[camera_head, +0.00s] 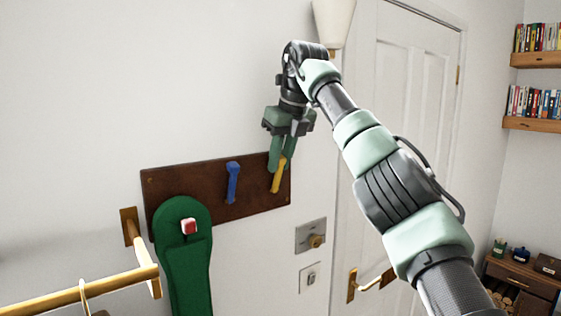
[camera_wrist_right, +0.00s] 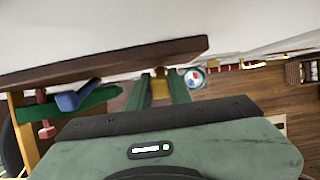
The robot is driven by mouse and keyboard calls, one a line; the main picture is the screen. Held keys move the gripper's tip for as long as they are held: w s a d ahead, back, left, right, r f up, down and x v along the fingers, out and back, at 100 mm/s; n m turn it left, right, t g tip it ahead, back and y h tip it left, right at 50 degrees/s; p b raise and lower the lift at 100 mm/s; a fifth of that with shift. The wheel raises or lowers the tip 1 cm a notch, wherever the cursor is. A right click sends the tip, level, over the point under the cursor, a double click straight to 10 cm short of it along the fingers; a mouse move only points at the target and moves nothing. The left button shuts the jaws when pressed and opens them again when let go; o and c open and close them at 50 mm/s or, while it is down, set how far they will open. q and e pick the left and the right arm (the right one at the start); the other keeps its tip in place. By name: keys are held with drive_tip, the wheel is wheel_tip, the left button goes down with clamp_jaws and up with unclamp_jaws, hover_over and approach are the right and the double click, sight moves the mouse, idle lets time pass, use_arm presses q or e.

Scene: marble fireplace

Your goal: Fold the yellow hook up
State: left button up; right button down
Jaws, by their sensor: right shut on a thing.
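The yellow hook (camera_head: 279,176) is at the right end of a dark brown wall board (camera_head: 205,205). In the head view it slants down and slightly left from its upper end. My right gripper (camera_head: 281,165) comes down from above, with its green fingers at the hook's upper part. In the right wrist view the yellow hook (camera_wrist_right: 160,88) lies between the two fingertips, and the gripper (camera_wrist_right: 160,92) is shut on it. The fingers partly hide the hook. My left gripper is not in either view.
A blue hook (camera_head: 233,182) is on the same board, left of the yellow one. A green hanging item with a red peg (camera_head: 188,227) covers the board's left part. A brass rail (camera_head: 80,292) juts out lower left. A door (camera_head: 400,120) stands at right.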

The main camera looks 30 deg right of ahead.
idle(0.8)
drive_tip(key=c, duration=1.3)
unclamp_jaws()
drive_tip(key=shift+w, duration=0.2)
